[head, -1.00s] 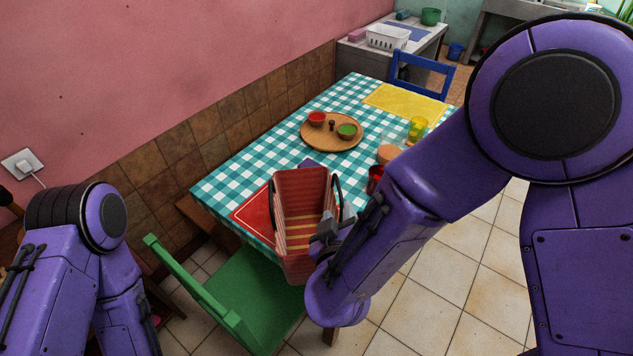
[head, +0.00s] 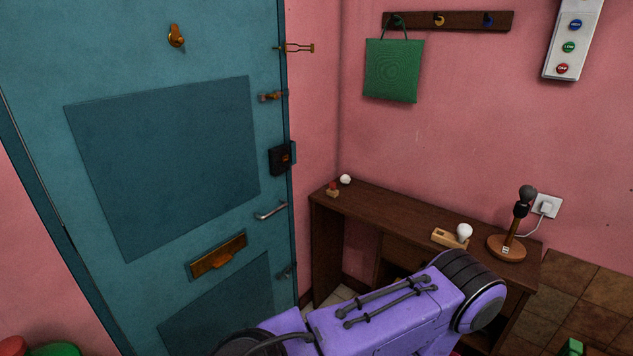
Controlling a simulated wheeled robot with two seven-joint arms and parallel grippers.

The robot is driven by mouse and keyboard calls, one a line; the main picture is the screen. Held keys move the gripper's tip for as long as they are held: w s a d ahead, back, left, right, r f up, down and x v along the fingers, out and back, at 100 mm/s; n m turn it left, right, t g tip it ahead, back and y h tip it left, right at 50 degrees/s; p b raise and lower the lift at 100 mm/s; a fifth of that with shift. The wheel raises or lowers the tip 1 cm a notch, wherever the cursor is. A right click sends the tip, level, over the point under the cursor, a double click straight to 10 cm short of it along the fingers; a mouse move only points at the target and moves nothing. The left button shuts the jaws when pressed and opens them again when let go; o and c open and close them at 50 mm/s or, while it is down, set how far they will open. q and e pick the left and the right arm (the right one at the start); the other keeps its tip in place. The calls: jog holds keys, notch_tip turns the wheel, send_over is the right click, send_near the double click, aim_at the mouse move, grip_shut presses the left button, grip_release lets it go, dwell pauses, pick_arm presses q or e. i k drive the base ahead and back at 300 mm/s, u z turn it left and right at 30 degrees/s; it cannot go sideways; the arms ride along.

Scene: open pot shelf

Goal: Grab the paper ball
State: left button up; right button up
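A small white round thing (head: 345,179), which looks like the paper ball, sits on the far left corner of the dark wooden desk (head: 395,212). It is too small to make out its surface. One of my purple arm links shows at the bottom of the head view, in front of the desk. Neither of my grippers is in view, so what they hold cannot be seen.
A small wooden item with a red top (head: 332,190) stands beside the ball. A wooden holder (head: 444,239) with a white bulb (head: 464,231) and a lamp (head: 507,247) stand farther right. A teal door (head: 165,170) is at left. The desk's middle is clear.

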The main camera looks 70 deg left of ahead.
aim_at(346, 179)
jog(key=u, duration=2.2)
jog(key=i, duration=1.3)
jog(key=z, duration=2.95)
jog(key=k, duration=0.15)
jog(key=u, duration=1.3)
